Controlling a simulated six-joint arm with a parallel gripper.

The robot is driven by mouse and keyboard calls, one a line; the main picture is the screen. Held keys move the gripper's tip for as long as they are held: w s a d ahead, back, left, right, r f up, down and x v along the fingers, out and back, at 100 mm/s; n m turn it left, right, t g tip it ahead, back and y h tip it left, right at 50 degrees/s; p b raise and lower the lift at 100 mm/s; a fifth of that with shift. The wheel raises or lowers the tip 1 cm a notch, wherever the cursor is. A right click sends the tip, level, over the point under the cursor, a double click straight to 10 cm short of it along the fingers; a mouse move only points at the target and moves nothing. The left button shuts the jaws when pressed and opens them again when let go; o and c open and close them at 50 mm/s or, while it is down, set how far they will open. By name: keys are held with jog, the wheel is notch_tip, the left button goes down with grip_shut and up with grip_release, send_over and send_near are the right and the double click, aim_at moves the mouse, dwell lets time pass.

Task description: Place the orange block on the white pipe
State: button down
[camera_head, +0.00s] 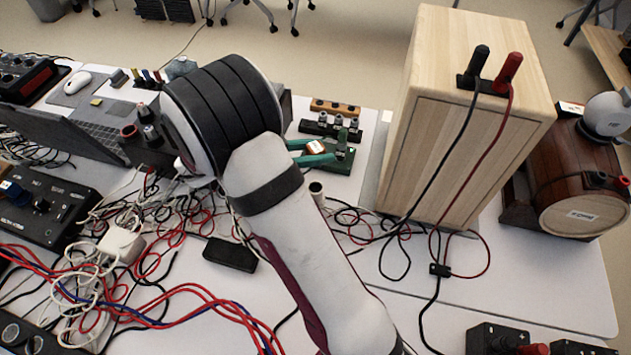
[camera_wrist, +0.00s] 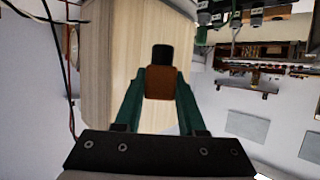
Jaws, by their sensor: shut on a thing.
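The orange block (camera_wrist: 160,83) is between the two green fingers of my gripper (camera_wrist: 160,88) in the wrist view. My gripper is shut on it. In the head view my gripper (camera_head: 316,151) shows to the right of my wrist, with the block (camera_head: 315,146) between its fingers, its top looking partly white. A small, upright, pale cylinder with a dark top, which looks like the white pipe (camera_head: 317,190), stands on the table. In the head picture it is just below my gripper, apart from the block. I cannot make out the pipe in the wrist view.
A tall wooden box (camera_head: 465,130) with a black and a red plug stands to the right. A green board (camera_head: 342,157) lies by my gripper. Tangled cables (camera_head: 150,255) cover the left table, and a black box (camera_head: 230,255) lies below my arm. White table at lower right is partly clear.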

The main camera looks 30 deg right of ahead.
notch_tip(320, 180, down, 8)
jog(key=shift+r, duration=0.15)
jog(key=c, duration=0.5)
grip_release()
